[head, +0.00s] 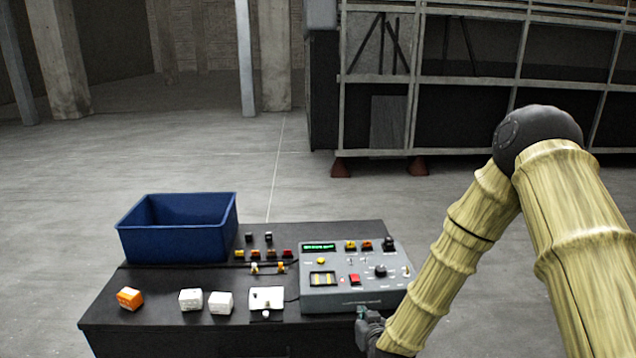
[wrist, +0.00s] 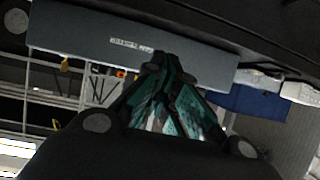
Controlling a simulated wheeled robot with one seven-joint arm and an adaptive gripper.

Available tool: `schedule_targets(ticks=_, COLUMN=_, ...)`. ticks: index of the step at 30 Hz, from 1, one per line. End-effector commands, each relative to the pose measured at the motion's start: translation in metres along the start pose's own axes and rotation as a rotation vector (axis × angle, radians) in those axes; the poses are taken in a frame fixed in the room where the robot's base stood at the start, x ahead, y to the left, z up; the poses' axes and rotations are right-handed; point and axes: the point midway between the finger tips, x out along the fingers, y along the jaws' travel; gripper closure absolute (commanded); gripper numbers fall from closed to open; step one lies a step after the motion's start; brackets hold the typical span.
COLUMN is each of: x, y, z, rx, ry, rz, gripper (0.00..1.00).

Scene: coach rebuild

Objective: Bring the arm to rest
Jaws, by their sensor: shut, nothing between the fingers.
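My arm, with bamboo-patterned links, comes in from the right in the head view and bends down at a dark elbow. My gripper (head: 366,318) is low at the right end of the black table (head: 190,332), just in front of the grey control box (head: 350,298). In the wrist view my gripper (wrist: 172,64) has its green-black fingers drawn together with nothing between them. The control box's labelled front face (wrist: 90,40) shows behind the fingertips. I cannot tell whether the fingers touch it.
A blue bin (head: 180,243) stands at the table's back left. An orange block (head: 130,298), two white blocks (head: 190,300) and a white switch plate (head: 266,299) are along the front. Small coloured parts (head: 268,252) sit mid-table. Open floor surrounds the table; a framed structure (head: 470,90) stands behind.

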Motion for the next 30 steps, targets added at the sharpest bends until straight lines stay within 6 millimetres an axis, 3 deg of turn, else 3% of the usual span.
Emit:
schedule_targets(ticks=1, x=-0.007, y=0.0, z=0.033, rx=0.001, ry=-0.06, rz=-0.009, gripper=1.0)
schedule_targets(ticks=8, x=-0.052, y=0.006, z=0.159, rx=0.021, ry=-0.325, rz=-0.029, gripper=1.0)
schedule_targets(ticks=14, x=-0.11, y=0.017, z=0.258, rx=0.044, ry=-0.563, rz=-0.023, gripper=1.0)
schedule_targets(ticks=18, x=-0.162, y=0.027, z=0.32, rx=0.058, ry=-0.734, rz=-0.006, gripper=1.0)
schedule_targets(ticks=24, x=-0.241, y=0.042, z=0.388, rx=0.08, ry=-0.962, rz=0.036, gripper=1.0)
schedule_targets(ticks=30, x=-0.291, y=0.053, z=0.418, rx=0.091, ry=-1.096, rz=0.072, gripper=1.0)
